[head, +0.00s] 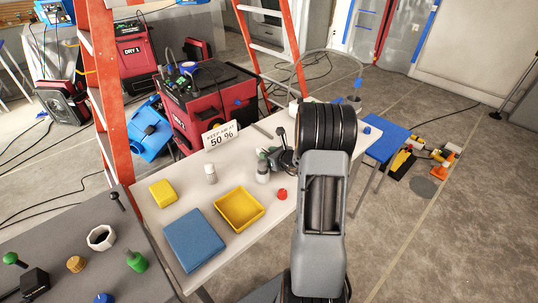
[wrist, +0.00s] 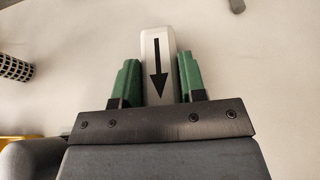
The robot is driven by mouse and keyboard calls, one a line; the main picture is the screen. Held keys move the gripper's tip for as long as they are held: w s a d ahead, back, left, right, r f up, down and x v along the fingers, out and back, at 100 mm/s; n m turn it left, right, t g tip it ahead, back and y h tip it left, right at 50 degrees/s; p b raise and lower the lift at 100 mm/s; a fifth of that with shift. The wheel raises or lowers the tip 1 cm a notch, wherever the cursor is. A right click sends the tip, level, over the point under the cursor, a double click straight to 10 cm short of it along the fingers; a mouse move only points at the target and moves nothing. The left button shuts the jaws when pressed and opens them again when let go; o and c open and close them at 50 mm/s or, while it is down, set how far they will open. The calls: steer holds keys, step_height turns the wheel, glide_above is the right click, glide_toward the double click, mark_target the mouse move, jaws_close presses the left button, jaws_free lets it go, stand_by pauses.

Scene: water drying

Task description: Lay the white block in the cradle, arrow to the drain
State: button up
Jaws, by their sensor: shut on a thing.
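My gripper (wrist: 158,78) has two green fingers, shut on a white block (wrist: 158,42) in the wrist view. The block stands between the fingers and extends past their tips. A black arrow on its face points down the picture, toward my gripper's body. In the head view my dark arm covers much of the table's right part, and the gripper shows only in small part at its left. I cannot make out the cradle or the drain for sure in either view. The pale tabletop (wrist: 80,30) lies behind the block in the wrist view.
On the pale table (head: 165,218) are a yellow tray (head: 239,209), a blue pad (head: 194,240), a yellow block (head: 163,193), a small white bottle (head: 210,174), a red knob (head: 282,194) and a sign (head: 220,135). A dark patterned cylinder (wrist: 15,68) shows in the wrist view.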

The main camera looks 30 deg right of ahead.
steer(key=o, duration=0.9)
